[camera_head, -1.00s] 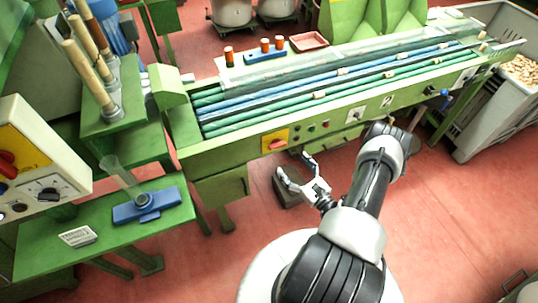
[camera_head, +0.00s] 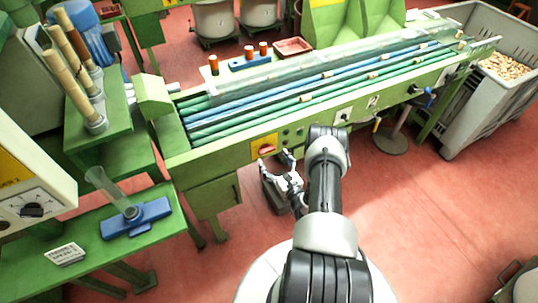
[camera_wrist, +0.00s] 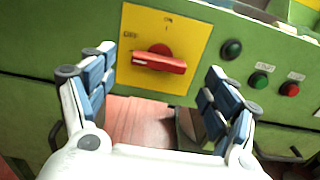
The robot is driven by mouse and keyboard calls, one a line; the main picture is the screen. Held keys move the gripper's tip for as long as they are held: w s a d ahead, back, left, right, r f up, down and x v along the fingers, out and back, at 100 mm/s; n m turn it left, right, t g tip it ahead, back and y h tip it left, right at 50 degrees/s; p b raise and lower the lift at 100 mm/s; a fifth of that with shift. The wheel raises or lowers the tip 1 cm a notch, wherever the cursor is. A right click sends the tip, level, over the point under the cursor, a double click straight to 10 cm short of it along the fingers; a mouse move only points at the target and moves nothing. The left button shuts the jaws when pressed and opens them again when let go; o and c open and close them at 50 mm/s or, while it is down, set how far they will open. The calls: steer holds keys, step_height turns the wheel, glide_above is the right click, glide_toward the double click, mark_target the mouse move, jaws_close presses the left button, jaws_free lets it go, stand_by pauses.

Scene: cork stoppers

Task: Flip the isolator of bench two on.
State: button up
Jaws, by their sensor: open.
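A red isolator handle (camera_wrist: 160,62) sits on a yellow plate (camera_wrist: 190,28) on the green bench front in the wrist view. The handle lies nearly level, its left end towards the OFF mark; the ON mark is at the top. In the head view the yellow plate (camera_head: 258,142) and red handle (camera_head: 266,149) show just beyond my gripper (camera_head: 281,165). In the wrist view my gripper (camera_wrist: 157,76) is open and empty, one blue-padded finger on each side of the handle in the picture. I see no contact; the remaining gap is hard to judge.
A green button (camera_wrist: 231,49) sits right of the plate, with a smaller green button (camera_wrist: 257,80) and a red button (camera_wrist: 289,89) beyond. A control box (camera_head: 35,195) is at the left. Red floor is open at the right.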

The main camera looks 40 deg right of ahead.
mark_target(268, 152)
steer(key=shift+b+x, duration=0.3)
steer(key=shift+x, duration=1.8)
steer(key=c, duration=1.1)
steer(key=shift+o, duration=0.2)
steer(key=shift+f+m, duration=0.1)
steer(key=shift+m, duration=0.2)
steer(key=shift+d+f+m+b, duration=0.1)
steer(key=shift+m+b, duration=1.75)
steer(key=shift+m, duration=2.45)
steer(key=shift+d+f+m+b, duration=0.1)
steer(key=shift+m+b, duration=1.7)
steer(key=shift+m, duration=2.5)
steer(key=shift+r, duration=0.1)
